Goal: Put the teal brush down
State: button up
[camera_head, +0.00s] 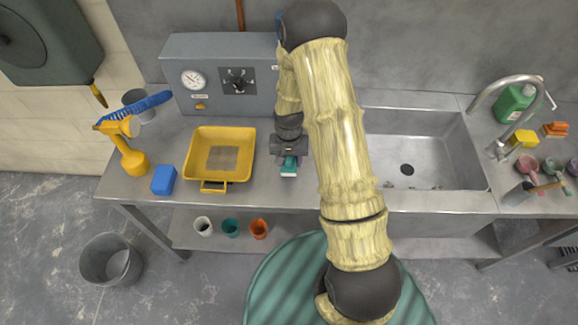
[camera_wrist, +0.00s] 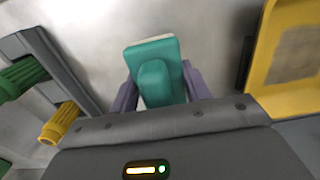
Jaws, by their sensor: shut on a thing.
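The teal brush (camera_wrist: 154,52) is a small block with a rounded teal grip on its back and a pale edge. My gripper (camera_wrist: 158,88) is shut on it, with one purple-grey finger on each side of the grip. In the head view my gripper (camera_head: 289,158) is low over the metal bench, between the yellow tray and the sink, and the teal brush (camera_head: 289,169) shows just below it. I cannot tell whether the brush touches the bench top. My arm hides part of the bench to the right.
The yellow tray (camera_head: 191,176) stands just left of my gripper. The steel sink (camera_head: 455,180) is right.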

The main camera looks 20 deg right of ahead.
aim_at(289, 169)
jog(key=shift+f+p, duration=0.6)
jog(key=shift+f, duration=1.5)
jog(key=shift+f+b, duration=0.25)
jog(key=shift+b, duration=0.05)
jog(key=o, duration=1.3)
jog(key=shift+s+a, duration=0.1)
